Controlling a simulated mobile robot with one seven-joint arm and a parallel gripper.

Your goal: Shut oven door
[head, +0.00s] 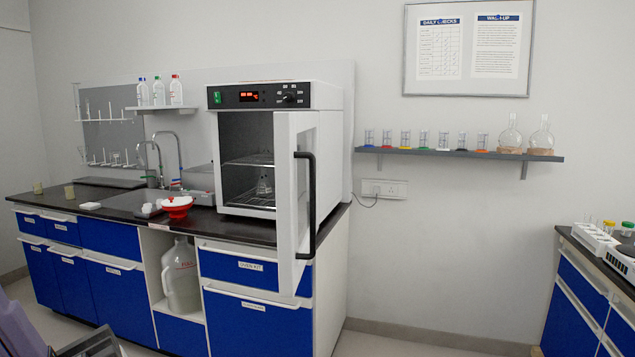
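The oven (326,97) is a white box on the dark counter, with a black control strip and a lit red display. Its door (289,200) stands open, swung out toward me on its right-side hinge. The door has a long black handle (312,205) on its outer face, facing right. Inside the oven I see wire shelves and a small glass flask (264,186) on the lower part. No gripper fingers can be made out.
A red and white bowl-like item (177,207) sits on the counter left of the oven, near the sink (130,200). The door overhangs the blue drawers (245,268). Floor right of the counter is clear up to another bench (580,290).

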